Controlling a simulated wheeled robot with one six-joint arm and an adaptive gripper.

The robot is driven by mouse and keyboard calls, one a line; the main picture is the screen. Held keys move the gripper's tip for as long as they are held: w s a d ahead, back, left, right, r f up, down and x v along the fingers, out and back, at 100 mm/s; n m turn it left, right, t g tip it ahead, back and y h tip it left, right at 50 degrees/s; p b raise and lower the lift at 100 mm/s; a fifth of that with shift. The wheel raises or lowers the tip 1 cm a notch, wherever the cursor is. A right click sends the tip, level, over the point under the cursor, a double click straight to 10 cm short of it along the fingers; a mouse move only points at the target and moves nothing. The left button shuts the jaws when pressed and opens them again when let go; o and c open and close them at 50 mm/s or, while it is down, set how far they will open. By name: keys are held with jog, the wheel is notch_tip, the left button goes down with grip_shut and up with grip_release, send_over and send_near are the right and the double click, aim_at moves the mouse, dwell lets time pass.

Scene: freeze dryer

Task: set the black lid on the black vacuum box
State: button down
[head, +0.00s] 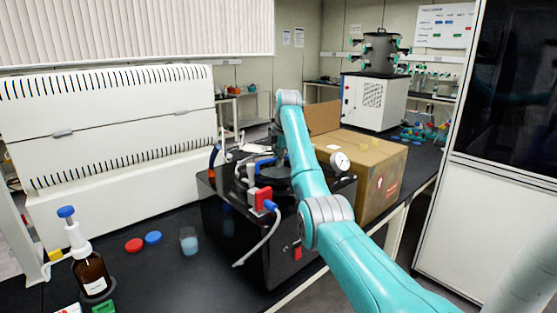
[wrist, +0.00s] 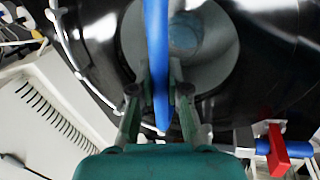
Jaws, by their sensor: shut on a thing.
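The black vacuum box (head: 232,238) stands on the dark bench in the middle of the head view, with a red valve (head: 262,199) and a pale hose at its front. My gripper (wrist: 160,95) is shut on an upright blue handle (wrist: 156,45) in the wrist view. The handle (head: 265,163) also shows above the box in the head view. The black lid (wrist: 265,60) seems to be the glossy dark surface around a grey disc under the handle. My arm hides much of it in the head view. I cannot tell whether lid and box touch.
A cardboard box (head: 378,165) stands close at the right, with a round gauge (head: 340,161) in front of it. A large white machine (head: 115,140) is behind left. A brown bottle (head: 92,275), small caps and a beaker (head: 189,241) stand on the bench at left.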

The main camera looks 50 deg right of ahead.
jog(key=c, duration=1.1)
grip_release()
jog(key=shift+v, duration=3.8)
